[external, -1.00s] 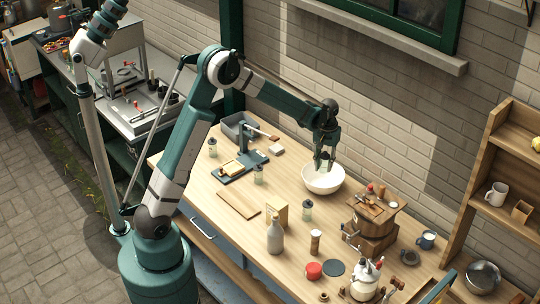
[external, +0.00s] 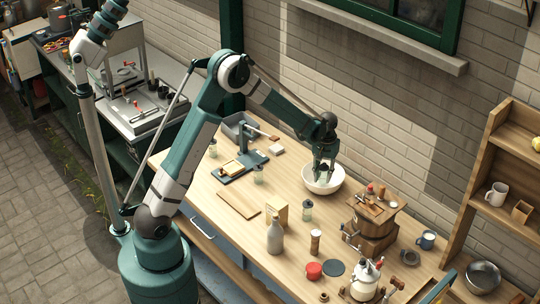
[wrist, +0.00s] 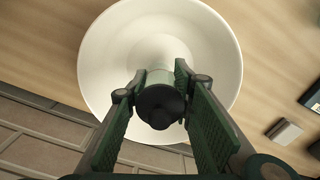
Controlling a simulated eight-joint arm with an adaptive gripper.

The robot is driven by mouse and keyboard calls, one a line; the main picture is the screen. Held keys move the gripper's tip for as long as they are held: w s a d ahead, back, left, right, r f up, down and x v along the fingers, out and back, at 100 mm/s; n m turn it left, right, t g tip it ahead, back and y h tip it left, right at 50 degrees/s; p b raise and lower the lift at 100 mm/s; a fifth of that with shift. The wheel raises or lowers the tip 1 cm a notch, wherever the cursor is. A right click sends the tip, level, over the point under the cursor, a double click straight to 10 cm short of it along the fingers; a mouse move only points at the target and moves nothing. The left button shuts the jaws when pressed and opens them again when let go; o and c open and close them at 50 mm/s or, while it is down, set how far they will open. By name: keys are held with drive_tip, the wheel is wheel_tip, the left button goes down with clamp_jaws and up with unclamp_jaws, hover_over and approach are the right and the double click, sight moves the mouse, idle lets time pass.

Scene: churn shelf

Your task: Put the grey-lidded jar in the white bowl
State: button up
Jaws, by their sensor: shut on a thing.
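The white bowl (external: 335,186) stands upright on the wooden table toward the wall. It also shows in the wrist view (wrist: 105,55). My gripper (external: 323,174) points down at the bowl, its fingertips at about rim level or just inside. In the wrist view my gripper (wrist: 160,90) is shut on a small jar (wrist: 159,105) with a very dark lid and a pale body. The jar is over or inside the bowl. I cannot tell whether its base touches the bowl. The fingers hide it in the external view.
A wooden grinder (external: 372,225) stands close on the right. The brick wall is behind.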

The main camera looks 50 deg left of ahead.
drive_tip(key=shift+f, duration=0.8)
drive_tip(key=shift+f, duration=0.2)
drive_tip(key=o, duration=1)
drive_tip(key=shift+c, duration=0.2)
drive_tip(key=shift+r, duration=0.2)
drive_tip(key=shift+r, duration=6)
drive_tip(key=shift+r, duration=0.1)
